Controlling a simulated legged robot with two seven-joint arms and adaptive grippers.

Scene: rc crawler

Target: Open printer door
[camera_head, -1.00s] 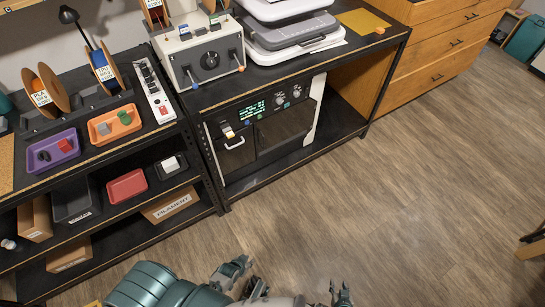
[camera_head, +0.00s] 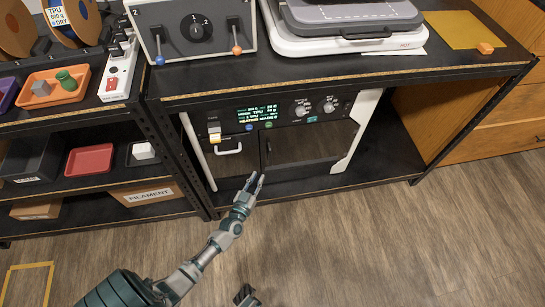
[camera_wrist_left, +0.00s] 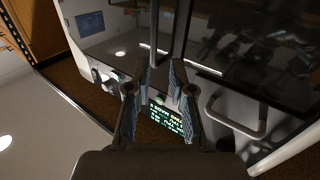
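The printer (camera_head: 355,128) stands in the shelf bay, with a lit display and knobs on its front. Its dark glass door (camera_head: 310,147) looks closed and has a dark upright handle (camera_head: 266,150) at its left side. My left gripper (camera_head: 256,181) is open in front of the printer, just below and left of that handle. In the left wrist view, my left fingers (camera_wrist_left: 160,72) are apart, and the dark bar handle (camera_wrist_left: 156,35) shows beyond and between their tips. I cannot tell if they touch it. My right gripper (camera_head: 245,294) shows only partly at the bottom edge.
A smaller front panel with a white handle (camera_head: 228,150) is left of the door. A switch box (camera_head: 195,32) and a stacked grey and white device (camera_head: 350,22) stand on the top. Shelves with trays are at left. The wooden floor in front is clear.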

